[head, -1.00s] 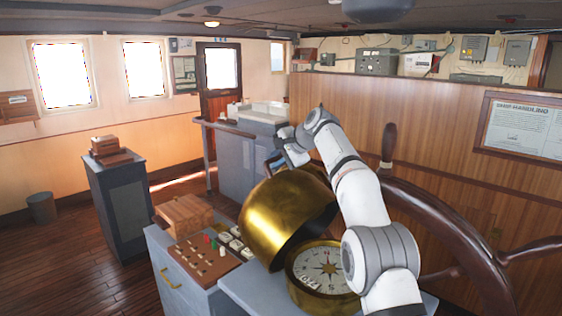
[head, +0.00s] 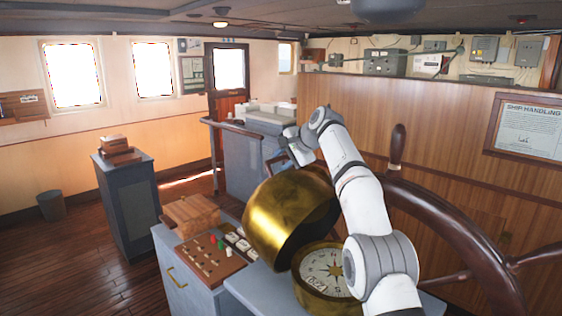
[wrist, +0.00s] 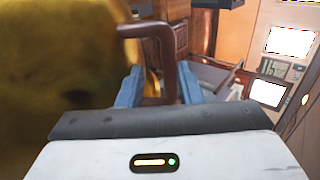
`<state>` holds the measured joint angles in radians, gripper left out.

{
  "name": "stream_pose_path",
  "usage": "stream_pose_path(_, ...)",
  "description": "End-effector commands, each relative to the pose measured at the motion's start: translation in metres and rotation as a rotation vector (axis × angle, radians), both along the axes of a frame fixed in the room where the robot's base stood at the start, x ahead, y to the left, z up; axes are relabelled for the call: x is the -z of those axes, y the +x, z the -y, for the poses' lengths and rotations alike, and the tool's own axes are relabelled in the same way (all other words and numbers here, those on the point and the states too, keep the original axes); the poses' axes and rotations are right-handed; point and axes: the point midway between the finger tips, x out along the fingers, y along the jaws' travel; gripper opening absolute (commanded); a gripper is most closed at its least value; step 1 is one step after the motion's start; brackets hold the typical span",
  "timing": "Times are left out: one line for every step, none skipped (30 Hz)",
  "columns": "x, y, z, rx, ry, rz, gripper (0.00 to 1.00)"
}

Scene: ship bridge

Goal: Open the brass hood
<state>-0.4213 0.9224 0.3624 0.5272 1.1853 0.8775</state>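The brass hood (head: 274,216) is tilted up and over to the left, its open side facing the compass bowl (head: 312,303). The compass card (head: 327,270) is uncovered in the head view. In the wrist view the hood (wrist: 50,70) fills the left side, and its brown handle (wrist: 168,62) lies between the blue fingers of my gripper (wrist: 160,88). The fingers appear closed on the handle from both sides. In the head view my gripper (head: 292,146) is at the hood's far upper side, its fingertips hidden.
A ship's wheel (head: 440,215) stands close to the right of my arm. A console with a wooden box (head: 190,212) and a small-lever panel (head: 210,258) is at left. A grey pedestal (head: 128,205) stands beyond it. Open floor lies at lower left.

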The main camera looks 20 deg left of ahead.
Motion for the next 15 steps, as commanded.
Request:
stream_pose_path(0.001,0.000,0.000,-0.001,-0.001,-0.002,0.32)
stream_pose_path(0.001,0.000,0.000,-0.002,-0.001,-0.002,0.32)
stream_pose_path(0.001,0.000,-0.001,-0.002,-0.001,-0.002,0.32)
stream_pose_path(0.001,-0.001,-0.001,-0.002,-0.002,-0.003,0.32)
stream_pose_path(0.001,-0.001,0.000,-0.002,-0.002,-0.003,0.32)
stream_pose_path(0.001,-0.001,0.000,-0.002,-0.002,-0.003,0.32)
stream_pose_path(0.000,-0.002,0.002,-0.002,-0.002,-0.003,0.32)
stream_pose_path(-0.002,-0.002,0.003,-0.002,-0.002,-0.003,0.32)
stream_pose_path(-0.004,-0.004,0.006,-0.002,-0.001,-0.002,0.32)
stream_pose_path(-0.007,-0.005,0.009,-0.001,-0.001,-0.001,0.32)
stream_pose_path(-0.011,-0.007,0.013,0.000,-0.001,0.000,0.32)
stream_pose_path(-0.014,-0.009,0.018,0.000,-0.001,0.000,0.32)
stream_pose_path(-0.019,-0.011,0.022,0.001,0.000,0.001,0.32)
stream_pose_path(-0.023,-0.013,0.025,0.001,0.000,0.001,0.32)
stream_pose_path(-0.028,-0.015,0.030,0.001,0.001,0.001,0.32)
